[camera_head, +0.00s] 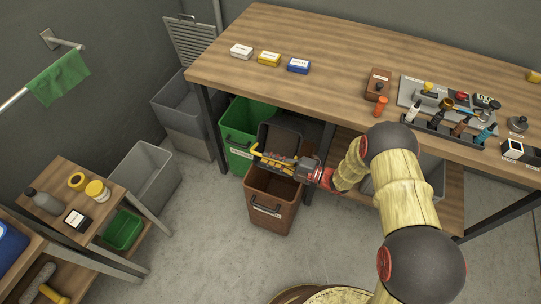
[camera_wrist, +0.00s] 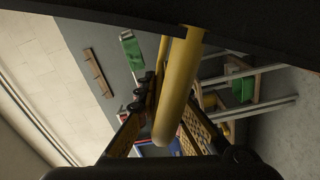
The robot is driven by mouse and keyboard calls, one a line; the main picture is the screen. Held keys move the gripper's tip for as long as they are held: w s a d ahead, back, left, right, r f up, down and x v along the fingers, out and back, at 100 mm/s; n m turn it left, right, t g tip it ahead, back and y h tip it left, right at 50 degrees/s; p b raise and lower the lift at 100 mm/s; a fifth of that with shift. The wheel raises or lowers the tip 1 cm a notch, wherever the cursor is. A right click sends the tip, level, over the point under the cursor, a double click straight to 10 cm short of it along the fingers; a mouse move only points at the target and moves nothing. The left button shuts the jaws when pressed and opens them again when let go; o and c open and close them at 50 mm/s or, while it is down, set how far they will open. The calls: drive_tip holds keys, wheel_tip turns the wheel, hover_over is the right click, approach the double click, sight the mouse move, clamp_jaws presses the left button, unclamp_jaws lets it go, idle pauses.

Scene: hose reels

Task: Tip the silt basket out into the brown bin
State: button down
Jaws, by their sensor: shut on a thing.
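The brown bin (camera_head: 272,212) stands on the floor in front of the workbench, its top open. A dark basket (camera_head: 283,137), which I take as the silt basket, is over the bin's back part and looks tilted. My gripper (camera_head: 278,161) is above the bin mouth, reaching in from the right. In the wrist view my gripper (camera_wrist: 165,112) is shut on the basket's yellow handle (camera_wrist: 178,85), which joins the basket's dark body (camera_wrist: 255,32) at the top. The basket's inside and any silt are not clear.
A green bin (camera_head: 237,150) stands just left of the brown bin, and grey bins (camera_head: 148,172) lie farther left. The workbench (camera_head: 325,55) overhangs behind, its leg (camera_head: 322,150) close to my gripper. A low shelf table (camera_head: 75,180) is at left. Floor in front is clear.

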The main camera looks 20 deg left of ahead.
drive_tip(key=f+n+b, duration=0.1)
drive_tip(key=f+b, duration=0.1)
drive_tip(key=f+n+b, duration=0.4)
drive_tip(key=f, duration=0.1)
drive_tip(key=shift+s, duration=0.35)
drive_tip(key=shift+f+n, duration=0.95)
drive_tip(key=shift+n, duration=0.35)
drive_tip(key=shift+d, duration=0.1)
